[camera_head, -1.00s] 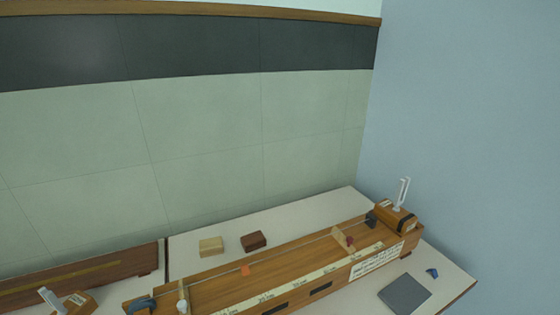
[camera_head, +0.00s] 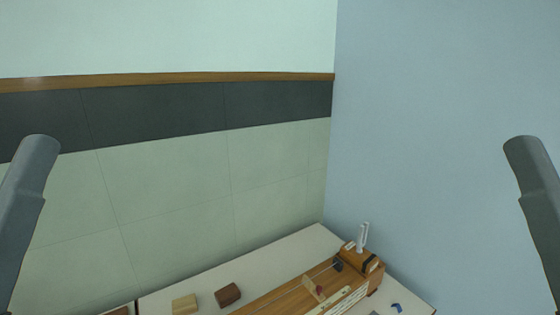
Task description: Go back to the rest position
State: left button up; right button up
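Two grey arm parts of mine show, one at the left edge and one at the right edge of the head view. They stand upright, well apart from each other and from the bench things. My left and right grippers are out of the picture, so their fingers cannot be seen. The long wooden spectrometer bench (camera_head: 277,294) runs along the table at the bottom right. A wooden block with a white upright piece (camera_head: 364,236) sits at its far end.
A light wooden block (camera_head: 185,304) and a dark brown block (camera_head: 228,295) lie on the white table (camera_head: 290,250) behind the bench. A small blue object (camera_head: 397,307) lies at the right. Walls stand behind and to the right.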

pick_arm(q)
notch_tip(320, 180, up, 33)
jog(key=p, duration=3)
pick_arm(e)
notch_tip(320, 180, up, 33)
pick_arm(q)
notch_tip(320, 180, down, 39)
jog(key=b, duration=3.9)
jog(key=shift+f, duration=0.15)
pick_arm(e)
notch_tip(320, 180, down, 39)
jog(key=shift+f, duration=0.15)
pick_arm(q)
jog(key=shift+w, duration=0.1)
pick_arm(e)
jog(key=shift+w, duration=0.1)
